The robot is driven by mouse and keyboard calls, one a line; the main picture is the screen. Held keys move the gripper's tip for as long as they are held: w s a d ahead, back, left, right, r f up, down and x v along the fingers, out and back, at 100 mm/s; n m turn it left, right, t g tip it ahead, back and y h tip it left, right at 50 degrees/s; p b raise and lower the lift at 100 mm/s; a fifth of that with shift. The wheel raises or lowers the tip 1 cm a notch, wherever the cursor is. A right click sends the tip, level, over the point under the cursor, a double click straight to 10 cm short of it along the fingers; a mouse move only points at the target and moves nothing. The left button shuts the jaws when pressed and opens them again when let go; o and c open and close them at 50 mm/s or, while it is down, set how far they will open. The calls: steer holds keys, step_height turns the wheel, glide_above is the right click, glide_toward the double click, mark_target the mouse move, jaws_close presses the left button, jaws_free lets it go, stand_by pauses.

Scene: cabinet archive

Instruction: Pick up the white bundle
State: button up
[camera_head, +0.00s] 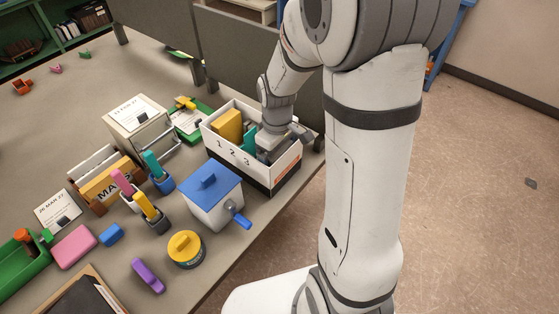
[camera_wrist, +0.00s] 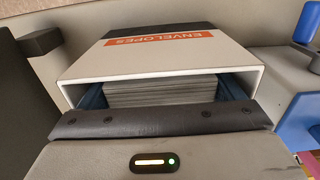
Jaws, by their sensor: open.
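The white bundle (camera_wrist: 165,90), a stack of thin white sheets or envelopes, shows in the wrist view between blue sides, inside a white-walled holder (camera_wrist: 90,68) labelled ENVELOPES. My dark, screwed gripper edge crosses in front of it and hides its lower part. In the head view my gripper (camera_head: 273,147) is down in the right part of the white box numbered 1, 2, 3 (camera_head: 225,152). It is open. The bundle cannot be made out in the head view, and the fingertips are largely hidden.
A yellow folder (camera_head: 229,125) and a teal one (camera_head: 250,138) stand left of my gripper in the box. A blue-lidded white box (camera_head: 213,205) with a blue handle is close in front. Several desk items crowd the left; a grey panel (camera_head: 235,45) stands behind.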

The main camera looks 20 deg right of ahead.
steer(key=shift+c, duration=0.5)
steer(key=c, duration=0.6)
steer(key=shift+o, duration=0.2)
steer(key=shift+r, duration=0.1)
step_height(320, 180, up, 18)
steer(key=shift+b, duration=0.35)
steer(key=o, duration=0.4)
steer(key=c, duration=0.4)
